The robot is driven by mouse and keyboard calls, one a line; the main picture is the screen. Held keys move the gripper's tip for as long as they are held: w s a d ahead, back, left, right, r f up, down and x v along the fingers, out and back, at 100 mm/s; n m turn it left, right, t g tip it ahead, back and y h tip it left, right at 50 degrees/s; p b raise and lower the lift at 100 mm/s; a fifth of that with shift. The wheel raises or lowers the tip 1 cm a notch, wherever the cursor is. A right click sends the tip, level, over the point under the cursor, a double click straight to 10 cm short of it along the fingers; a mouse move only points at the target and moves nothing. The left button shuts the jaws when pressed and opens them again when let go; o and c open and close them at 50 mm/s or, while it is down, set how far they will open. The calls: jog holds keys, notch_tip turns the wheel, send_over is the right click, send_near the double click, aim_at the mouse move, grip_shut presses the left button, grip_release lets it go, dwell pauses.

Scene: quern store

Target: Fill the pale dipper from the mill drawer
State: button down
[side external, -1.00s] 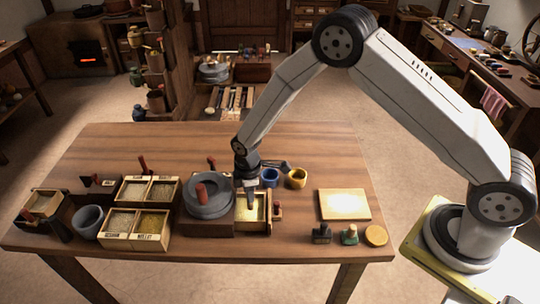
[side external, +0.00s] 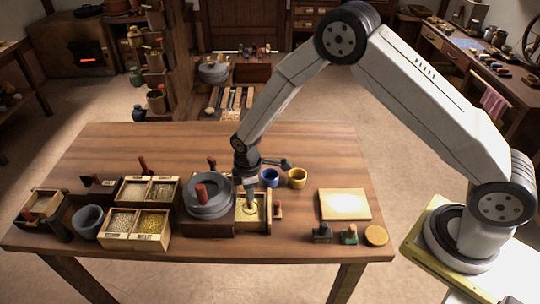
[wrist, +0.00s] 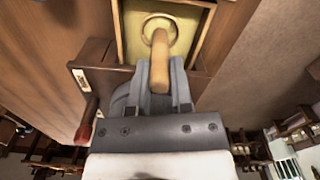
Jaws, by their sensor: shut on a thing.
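The mill drawer (side external: 237,226) is pulled out beside the grey quern (side external: 207,205) and holds yellowish meal. In the wrist view the drawer (wrist: 121,30) shows at the top. The pale dipper (side external: 250,207) is in the drawer, its round cup low at the meal. In the wrist view the dipper's pale wooden handle (wrist: 160,62) runs up from the ring-shaped cup rim. My gripper (wrist: 161,76) is shut on this handle. In the side view my gripper (side external: 250,188) points down over the drawer. How much meal is in the cup I cannot tell.
Several grain boxes (side external: 137,240) and a grey bowl (side external: 88,221) stand to the left. A pale board (side external: 344,204) lies to the right. The back of the table is clear.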

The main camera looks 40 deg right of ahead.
jog(key=shift+r, duration=2.85)
